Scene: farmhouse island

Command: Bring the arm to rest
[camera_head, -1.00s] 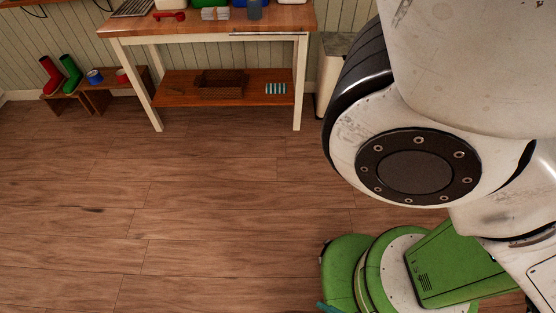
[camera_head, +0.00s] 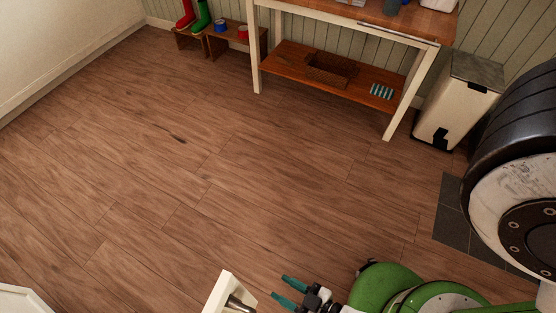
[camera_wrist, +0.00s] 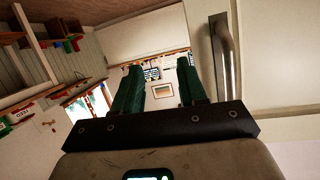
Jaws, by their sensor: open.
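My gripper (camera_head: 285,291) is at the bottom of the head view, with its two teal fingers spread apart and nothing between them. It sits low over the wooden floor, just right of a white panel edge (camera_head: 222,287) with a metal bar handle (camera_head: 238,303). In the wrist view my gripper (camera_wrist: 159,66) shows two dark green fingers held apart, with empty space between them. The metal handle (camera_wrist: 226,62) stands close to the right of the fingers there, on a cream panel (camera_wrist: 270,60). I cannot tell whether anything touches.
A wooden table (camera_head: 354,95) with a lower shelf stands at the back. A pedal bin (camera_head: 457,105) is right of it. A low bench (camera_head: 229,40) and boots (camera_head: 201,14) are at the back left. A white corner (camera_head: 18,300) shows bottom left. The middle floor is clear.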

